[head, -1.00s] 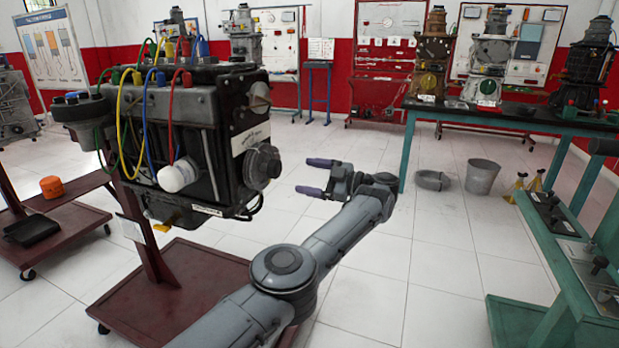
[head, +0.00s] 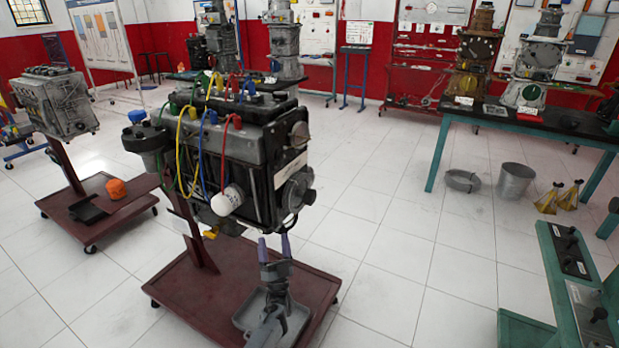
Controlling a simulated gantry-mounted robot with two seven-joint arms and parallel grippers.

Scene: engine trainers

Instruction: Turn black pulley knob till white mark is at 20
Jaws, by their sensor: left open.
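The dark engine (head: 262,150) is mounted on a stand, with a grey round pulley (head: 296,187) low on its right-hand end. A small black knob (head: 309,196) sticks out from the pulley's right side. The white mark and any numbers are too small to make out. My left gripper (head: 274,242) is open and empty. Its two purple-blue fingers point up the picture, just below the pulley and the engine's lower right corner, and appear apart from them. My right gripper is not in view.
The engine's dark red stand base (head: 185,290) spreads below, with a grey tray (head: 250,312) on it near my arm. A teal bench (head: 555,270) stands at right. A bucket (head: 514,182) sits on the floor. White floor is clear right of the pulley.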

